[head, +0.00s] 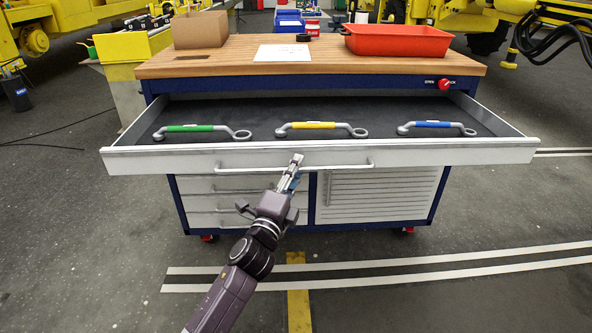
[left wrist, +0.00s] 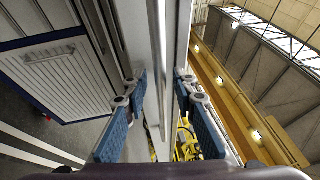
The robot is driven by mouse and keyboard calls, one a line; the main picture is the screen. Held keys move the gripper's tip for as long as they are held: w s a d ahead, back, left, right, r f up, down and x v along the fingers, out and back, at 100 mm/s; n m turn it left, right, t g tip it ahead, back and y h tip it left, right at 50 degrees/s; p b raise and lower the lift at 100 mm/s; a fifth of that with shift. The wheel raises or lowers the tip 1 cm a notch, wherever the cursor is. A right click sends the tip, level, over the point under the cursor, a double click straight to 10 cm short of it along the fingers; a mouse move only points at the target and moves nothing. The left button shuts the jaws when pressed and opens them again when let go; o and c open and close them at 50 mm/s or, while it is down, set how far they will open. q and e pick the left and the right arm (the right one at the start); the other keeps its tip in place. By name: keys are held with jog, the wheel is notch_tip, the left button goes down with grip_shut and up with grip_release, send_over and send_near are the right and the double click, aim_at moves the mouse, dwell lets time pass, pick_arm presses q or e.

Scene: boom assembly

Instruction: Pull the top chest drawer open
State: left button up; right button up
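The top chest drawer (head: 430,153) is pulled well out of the blue-framed chest. It holds wrenches with a green grip (head: 190,128), a yellow grip (head: 313,125) and a blue grip (head: 430,124). A long bar handle (head: 345,166) runs across its front. My left gripper (head: 296,163) is at the middle of this handle. In the left wrist view its blue-padded fingers (left wrist: 160,88) stand apart, with the light drawer front and handle bar running between them. I cannot tell whether either finger touches the bar. My right gripper is not in view.
The wooden top (head: 240,62) carries a cardboard box (head: 200,30), a white sheet (head: 283,53) and a red bin (head: 398,41). Closed small drawers (head: 215,203) and a slatted door (head: 380,195) are below. A red knob (head: 443,84) is at the right. The floor in front is clear.

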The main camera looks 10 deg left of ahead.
pick_arm(q)
jog(key=v, duration=1.2)
dwell(0.4)
